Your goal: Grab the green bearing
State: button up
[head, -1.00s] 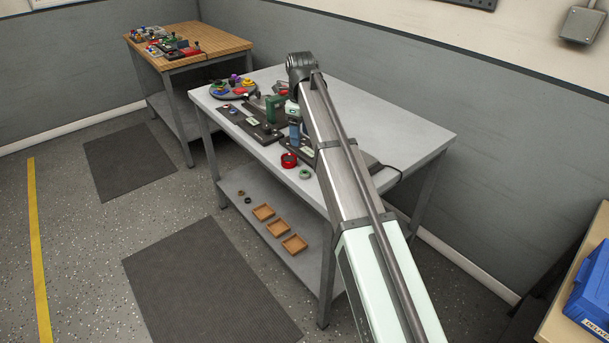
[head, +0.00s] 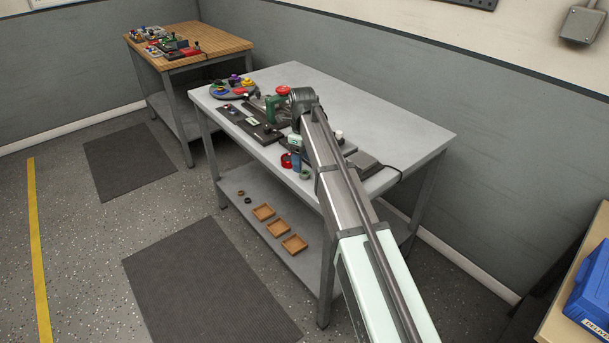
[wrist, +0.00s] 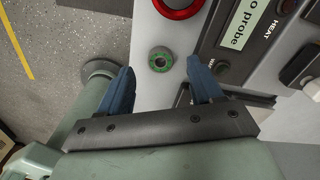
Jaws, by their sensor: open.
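The green bearing (wrist: 160,60) is a small ring with a dark centre, lying on the grey table top near its front edge. In the head view the green bearing (head: 305,174) shows beside my gripper, to the right of the red ring (head: 287,160). My gripper (wrist: 161,72) is open, with its two blue fingers on either side of the bearing in the wrist view. Nothing is between the fingers' grip surfaces that I can see touching them. The height of the fingertips above the bearing cannot be told.
The red ring also shows at the top of the wrist view (wrist: 178,8). A round tray of coloured parts (head: 233,88) is at the table's far left. Wooden trays (head: 279,228) lie on the lower shelf.

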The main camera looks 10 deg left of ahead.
aim_at(304, 174)
jog(key=shift+s+d+f, duration=0.1)
jog(key=shift+f, duration=1.85)
jog(key=shift+c, duration=0.4)
jog(key=c, duration=1.1)
